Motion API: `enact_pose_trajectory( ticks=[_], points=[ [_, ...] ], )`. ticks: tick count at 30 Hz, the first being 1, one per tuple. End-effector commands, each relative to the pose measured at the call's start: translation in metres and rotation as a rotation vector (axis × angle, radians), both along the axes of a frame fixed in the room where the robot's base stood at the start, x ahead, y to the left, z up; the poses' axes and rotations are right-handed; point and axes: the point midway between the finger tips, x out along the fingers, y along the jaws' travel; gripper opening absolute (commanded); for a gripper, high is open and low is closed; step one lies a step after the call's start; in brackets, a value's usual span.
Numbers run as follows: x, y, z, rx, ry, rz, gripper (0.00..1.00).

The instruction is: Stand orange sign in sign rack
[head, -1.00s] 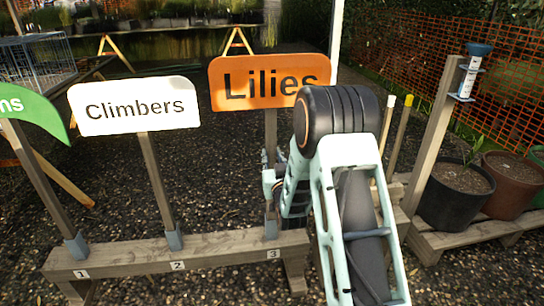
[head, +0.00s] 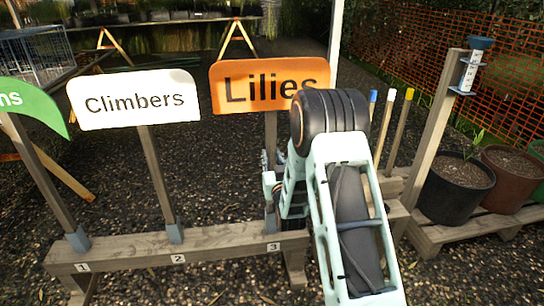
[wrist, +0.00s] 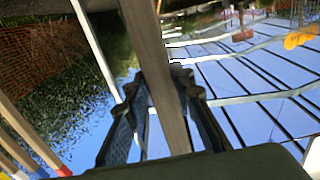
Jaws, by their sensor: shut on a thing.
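The orange sign (head: 262,85) reads "Lilies" and stands upright on a wooden post at the right part of the sign rack (head: 215,240). Its post comes down over the place numbered 3, where its foot meets the rack; how deep it sits I cannot tell. My gripper (head: 270,187) is shut on the post, below the board and above the rack. The wrist view shows the post (wrist: 168,105) between both fingers. My arm covers the board's lower right corner.
A white "Climbers" sign (head: 134,100) stands at place 2 and a green sign (head: 30,103) at place 1. Several poles, a wooden post with a rain gauge (head: 470,68) and potted plants (head: 455,187) are on the right. Gravel lies in front.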

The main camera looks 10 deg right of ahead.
Motion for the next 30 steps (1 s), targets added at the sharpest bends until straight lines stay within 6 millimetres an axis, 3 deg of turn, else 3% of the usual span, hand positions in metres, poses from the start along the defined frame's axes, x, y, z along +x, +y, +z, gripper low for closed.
enact_pose_trajectory(
  ticks=[23, 24, 30],
  points=[
    [0.000, 0.000, -0.009, 0.000, -0.005, 0.000, 0.00],
    [0.000, 0.000, -0.009, 0.000, -0.005, 0.000, 0.25],
    [0.000, 0.000, -0.010, 0.000, -0.003, 0.000, 0.43]
  ],
)
